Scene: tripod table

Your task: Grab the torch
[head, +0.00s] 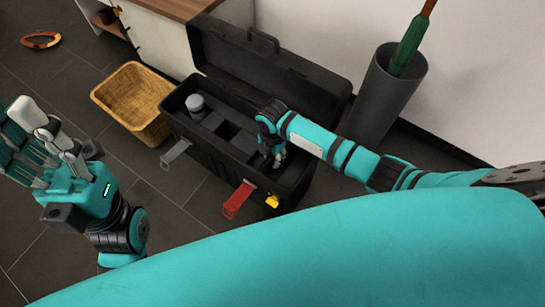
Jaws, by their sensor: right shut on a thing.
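An open black toolbox (182,122) stands on the floor with its lid tipped back. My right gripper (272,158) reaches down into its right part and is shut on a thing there. That thing, probably the torch, is mostly hidden by the fingers and the box's shadow, so its shape does not show clearly. A short grey cylinder with a light top (197,107) stands in the left part of the box, apart from the gripper. My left gripper (38,140) is at the left edge, fingers spread, open and empty, away from the box.
A wicker basket (135,84) stands left of the toolbox. A tall dark bin (388,92) with a green-handled thing (409,45) in it is at the right by the wall. An orange ring-like thing (41,40) lies far left.

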